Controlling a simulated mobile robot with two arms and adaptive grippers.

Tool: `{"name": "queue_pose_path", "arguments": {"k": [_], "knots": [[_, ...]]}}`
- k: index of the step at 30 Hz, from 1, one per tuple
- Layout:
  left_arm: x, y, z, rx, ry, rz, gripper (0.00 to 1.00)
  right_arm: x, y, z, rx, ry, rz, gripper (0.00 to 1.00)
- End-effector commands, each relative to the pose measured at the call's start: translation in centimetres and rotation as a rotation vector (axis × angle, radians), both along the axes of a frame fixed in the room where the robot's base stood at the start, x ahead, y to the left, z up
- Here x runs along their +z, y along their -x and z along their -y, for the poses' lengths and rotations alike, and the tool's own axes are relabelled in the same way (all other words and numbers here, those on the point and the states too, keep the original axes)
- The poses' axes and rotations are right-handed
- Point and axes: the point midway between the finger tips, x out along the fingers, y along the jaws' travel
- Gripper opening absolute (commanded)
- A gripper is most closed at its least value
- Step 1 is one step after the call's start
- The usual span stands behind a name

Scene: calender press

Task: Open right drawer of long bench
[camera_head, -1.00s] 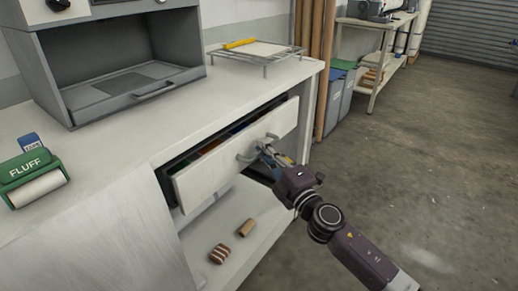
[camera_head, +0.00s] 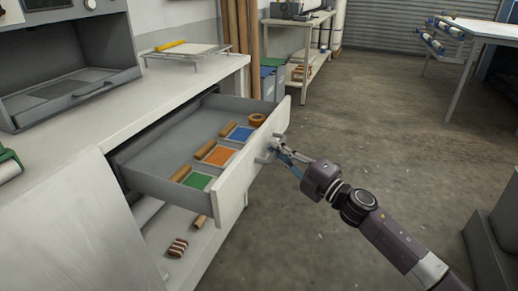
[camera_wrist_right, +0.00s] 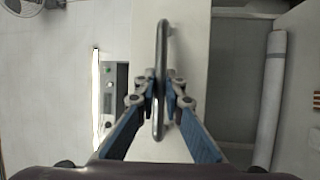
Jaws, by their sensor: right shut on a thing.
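The right drawer (camera_head: 232,190) of the long bench (camera_head: 78,124) stands pulled far out, its inside in plain view. It holds green, orange and blue squares, several brown rollers and a round tan roll. My right gripper (camera_head: 277,151) is at the drawer's front, shut on the metal handle (camera_head: 262,159). In the right wrist view the handle (camera_wrist_right: 160,80) runs up between the two blue-sided fingers (camera_wrist_right: 161,100). My left gripper is not in view.
A grey oven-like box (camera_head: 65,60) and a wire rack (camera_head: 186,56) stand on the bench top. A lower shelf holds a striped roll (camera_head: 177,248). Floor to the right of the drawer is clear; a grey block (camera_head: 492,235) stands at the right edge.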

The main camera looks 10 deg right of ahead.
Motion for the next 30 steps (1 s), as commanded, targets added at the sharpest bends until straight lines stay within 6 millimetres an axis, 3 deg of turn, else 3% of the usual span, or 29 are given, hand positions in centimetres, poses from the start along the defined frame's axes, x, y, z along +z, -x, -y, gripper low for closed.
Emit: {"name": "queue_pose_path", "arguments": {"k": [7, 20, 21, 25, 30], "knots": [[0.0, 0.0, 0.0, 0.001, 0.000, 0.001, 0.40, -0.1, 1.3, 1.5, 0.003, 0.001, -0.002, 0.00], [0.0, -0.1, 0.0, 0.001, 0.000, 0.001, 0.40, -0.1, 1.4, 1.8, 0.002, 0.000, -0.001, 0.00], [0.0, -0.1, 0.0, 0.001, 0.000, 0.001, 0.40, -0.1, 1.4, 1.8, 0.002, 0.000, -0.002, 0.12], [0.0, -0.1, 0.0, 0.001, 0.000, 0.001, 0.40, -0.1, 1.4, 1.8, 0.001, 0.000, -0.001, 0.26], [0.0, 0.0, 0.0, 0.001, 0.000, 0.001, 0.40, -0.1, 1.4, 1.8, 0.001, 0.001, -0.001, 0.27]]}}
